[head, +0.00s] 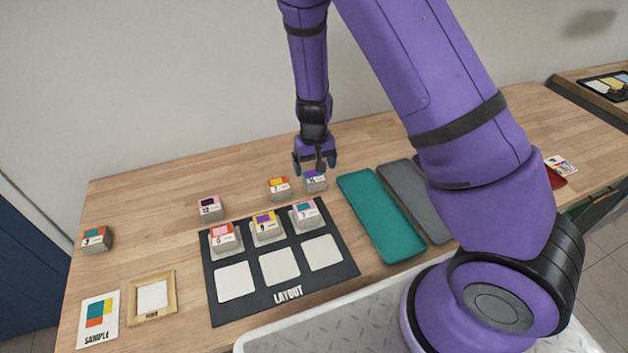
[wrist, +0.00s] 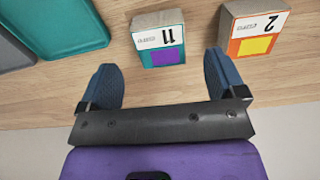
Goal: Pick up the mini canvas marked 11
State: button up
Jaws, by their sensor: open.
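The mini canvas marked 11 (wrist: 158,40) is a small block with a purple patch on teal and a white label strip. In the head view it (head: 315,184) stands on the wooden table at the back, behind the layout board. My gripper (head: 316,166) is open and empty just above and behind it. In the wrist view the canvas lies between the lines of the two blue fingers, beyond their tips, with no contact visible. The canvas marked 2 (wrist: 250,38), orange and yellow, stands close to the right in the wrist view; in the head view it (head: 278,188) is to the left.
The dark layout board (head: 290,294) holds three canvases in its back row; its front squares are bare. A teal tray (head: 382,218) and a grey tray (head: 412,190) lie to the right. Canvas 12 (head: 210,208) and another canvas (head: 96,240) stand left, above a sample card (head: 98,318).

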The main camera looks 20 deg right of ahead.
aim_at(314, 176)
jog(key=shift+w+f, duration=0.1)
jog(key=shift+f, duration=2.8)
jog(key=c, duration=1)
